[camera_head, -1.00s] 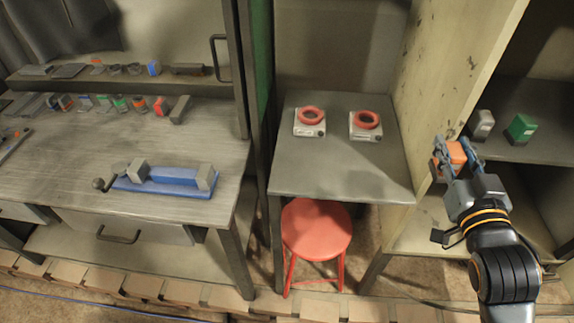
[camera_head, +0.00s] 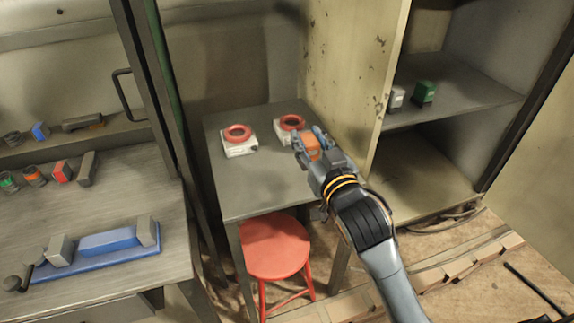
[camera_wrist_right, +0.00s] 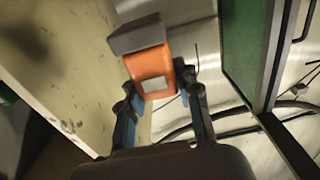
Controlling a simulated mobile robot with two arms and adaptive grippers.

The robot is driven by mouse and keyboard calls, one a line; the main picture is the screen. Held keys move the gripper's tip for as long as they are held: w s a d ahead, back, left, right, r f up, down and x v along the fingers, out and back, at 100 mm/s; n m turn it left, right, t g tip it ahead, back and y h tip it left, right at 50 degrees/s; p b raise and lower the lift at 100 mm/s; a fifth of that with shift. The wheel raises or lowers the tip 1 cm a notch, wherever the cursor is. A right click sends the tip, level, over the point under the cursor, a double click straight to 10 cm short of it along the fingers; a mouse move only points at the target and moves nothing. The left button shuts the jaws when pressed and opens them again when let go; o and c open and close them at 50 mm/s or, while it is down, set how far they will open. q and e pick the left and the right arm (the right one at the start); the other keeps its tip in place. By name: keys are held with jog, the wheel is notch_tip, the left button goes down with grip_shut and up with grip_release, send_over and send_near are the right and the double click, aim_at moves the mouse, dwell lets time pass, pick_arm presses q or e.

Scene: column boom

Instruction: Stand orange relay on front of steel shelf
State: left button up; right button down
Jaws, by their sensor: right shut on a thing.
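The orange relay (camera_head: 311,147) is held in my right gripper (camera_head: 312,145), whose fingers are shut on its sides. In the right wrist view the relay (camera_wrist_right: 153,73) shows an orange body with a grey block at its far end and a pale label, between the two fingers (camera_wrist_right: 160,100). The steel shelf (camera_head: 455,92) is in the open cabinet at the right, with a white-grey relay (camera_head: 396,97) and a green relay (camera_head: 424,92) standing on it. My left gripper is out of view.
The cabinet's pale side panel (camera_head: 352,75) stands between the gripper and the shelf. The grey table (camera_head: 265,185) bears two white devices with red rings (camera_head: 239,141). A red stool (camera_head: 274,247) stands below it. A workbench (camera_head: 105,210) with a blue vise (camera_head: 100,250) is at left.

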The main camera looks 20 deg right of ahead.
jog(key=w+a+f, duration=0.1)
jog(key=f, duration=0.2)
jog(key=w+a+f, duration=0.1)
jog(key=w+f, duration=0.1)
jog(key=w+a+f, duration=0.1)
jog(key=w+f, duration=0.1)
jog(key=f, duration=0.1)
jog(key=shift+f, duration=0.65)
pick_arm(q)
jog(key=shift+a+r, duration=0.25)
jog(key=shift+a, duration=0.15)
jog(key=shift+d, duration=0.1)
pick_arm(e)
jog(key=shift+f, duration=0.15)
jog(key=c, duration=1)
grip_release()
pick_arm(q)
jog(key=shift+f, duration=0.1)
pick_arm(e)
jog(key=shift+o, duration=0.2)
jog(key=shift+s, duration=0.1)
